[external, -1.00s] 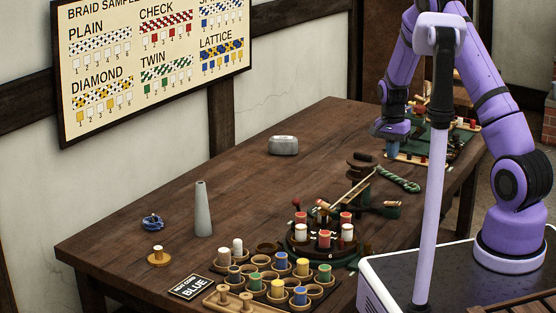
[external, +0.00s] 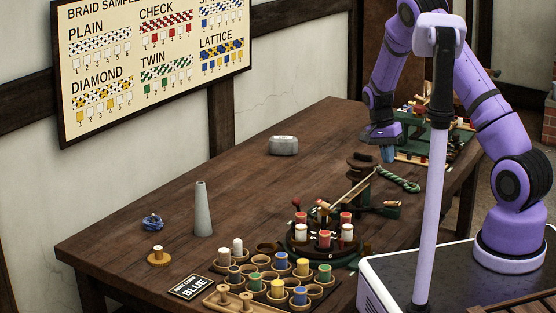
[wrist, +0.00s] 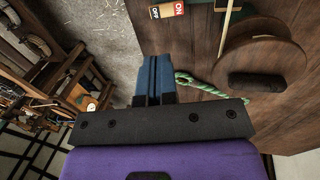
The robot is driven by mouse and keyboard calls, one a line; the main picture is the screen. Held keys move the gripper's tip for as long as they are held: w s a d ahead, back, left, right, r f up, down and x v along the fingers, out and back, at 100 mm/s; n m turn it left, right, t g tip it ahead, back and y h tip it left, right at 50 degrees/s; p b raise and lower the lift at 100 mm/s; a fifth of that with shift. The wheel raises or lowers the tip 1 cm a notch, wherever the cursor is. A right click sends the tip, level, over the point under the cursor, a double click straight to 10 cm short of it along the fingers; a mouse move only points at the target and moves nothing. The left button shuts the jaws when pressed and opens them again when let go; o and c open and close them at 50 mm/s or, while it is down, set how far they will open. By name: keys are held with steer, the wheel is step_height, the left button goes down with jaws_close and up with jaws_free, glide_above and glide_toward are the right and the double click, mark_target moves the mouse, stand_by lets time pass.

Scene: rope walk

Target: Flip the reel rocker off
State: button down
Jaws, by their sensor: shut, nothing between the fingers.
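A small plate marked ON in red and OFF in black (wrist: 167,11) shows at the top edge of the wrist view, on the wooden table edge. The wooden reel (wrist: 252,52) with a dark hub stands to the right in the wrist view. My gripper (external: 388,160) is over the far right part of the table, beyond the reel. Its blue fingers (wrist: 153,62) are shut and empty, apart from the plate.
A green twisted rope (external: 398,179) lies by the reel post (external: 361,165). A green board with bobbins (external: 440,145) is to the right of my gripper. The braiding stand (external: 318,255) and bobbin cups are nearer. The table's far left (external: 245,190) is mostly clear.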

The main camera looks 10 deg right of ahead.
mark_target(390, 203)
steer(key=x, duration=1.2)
steer(key=shift+f, duration=0.15)
steer(key=shift+s+d+f, duration=0.1)
steer(key=shift+d, duration=0.05)
steer(key=shift+s+d+f+t+y, duration=0.35)
steer(key=shift+s+f+t+y, duration=0.1)
steer(key=shift+t+y, duration=0.45)
steer(key=shift+a, duration=0.15)
steer(key=shift+w+a+r, duration=0.1)
steer(key=shift+w+a, duration=0.55)
steer(key=shift+a, duration=0.15)
